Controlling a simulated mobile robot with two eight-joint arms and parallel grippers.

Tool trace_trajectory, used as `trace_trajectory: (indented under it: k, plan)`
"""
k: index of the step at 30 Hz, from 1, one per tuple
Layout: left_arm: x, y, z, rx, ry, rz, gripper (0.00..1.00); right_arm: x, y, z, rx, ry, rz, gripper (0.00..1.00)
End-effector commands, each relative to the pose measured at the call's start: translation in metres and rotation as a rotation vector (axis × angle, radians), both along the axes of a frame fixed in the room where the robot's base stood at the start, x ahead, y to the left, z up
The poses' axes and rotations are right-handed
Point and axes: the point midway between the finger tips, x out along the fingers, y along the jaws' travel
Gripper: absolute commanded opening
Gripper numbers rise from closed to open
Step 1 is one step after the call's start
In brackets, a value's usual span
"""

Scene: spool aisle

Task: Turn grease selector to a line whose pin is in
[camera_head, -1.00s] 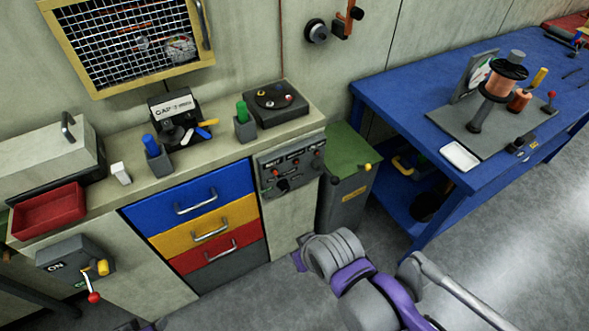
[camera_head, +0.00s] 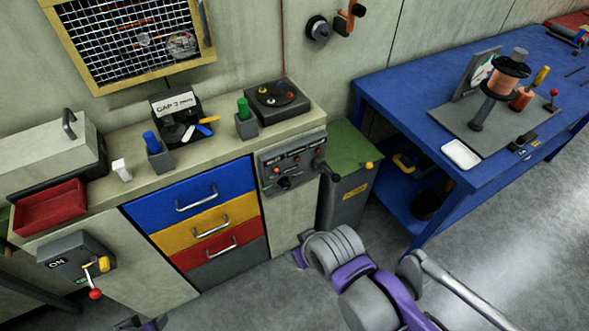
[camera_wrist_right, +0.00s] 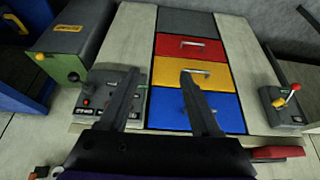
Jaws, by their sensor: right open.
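The grey control panel (camera_head: 290,163) is on the cabinet front, right of the drawers. It carries small lettering, a row of small pins or lamps with red tips, and a black knob (camera_head: 284,183) low on its face. I cannot read the lettering or tell which pin is in. In the right wrist view, upside down, the panel (camera_wrist_right: 98,100) lies at the left, partly behind a finger. My right gripper (camera_wrist_right: 160,73) is open and empty, its fingers in front of the drawers, apart from the knob. The head view shows my right arm, not that gripper's fingers. My left gripper is not clearly seen.
Blue, yellow and red drawers (camera_head: 212,229) adjoin the panel. A green-topped bin (camera_head: 347,190) stands close on its right. A switch box (camera_head: 75,256) with a lever is at the left. The counter above holds a red tray (camera_head: 50,205) and a round disc unit (camera_head: 277,98).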

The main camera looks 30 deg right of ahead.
Motion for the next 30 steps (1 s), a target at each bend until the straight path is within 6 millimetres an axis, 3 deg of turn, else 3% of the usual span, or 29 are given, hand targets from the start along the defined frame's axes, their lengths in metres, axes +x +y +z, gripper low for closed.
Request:
trace_trajectory:
  k: [5, 10, 15, 19, 24, 30]
  plan:
    - [-0.010, 0.000, -0.037, 0.000, 0.018, 0.000, 0.50, 0.036, -0.034, -0.030, -0.178, -0.123, 0.079, 0.74]
    - [-0.018, 0.000, -0.090, 0.000, 0.037, 0.000, 0.50, 0.101, -0.092, -0.062, -0.580, -0.331, 0.280, 0.74]
    - [-0.020, 0.000, -0.140, 0.000, 0.053, 0.000, 0.50, 0.149, -0.127, -0.089, -1.038, -0.479, 0.537, 0.74]
    - [-0.019, 0.000, -0.180, 0.000, 0.067, 0.000, 0.50, 0.171, -0.135, -0.122, -1.381, -0.544, 0.758, 0.74]
    - [-0.015, 0.000, -0.218, 0.000, 0.080, 0.000, 0.50, 0.181, -0.126, -0.165, -1.716, -0.590, 1.008, 0.74]
    - [-0.014, 0.000, -0.233, 0.000, 0.084, 0.000, 0.50, 0.180, -0.115, -0.187, -1.884, -0.614, 1.148, 0.74]
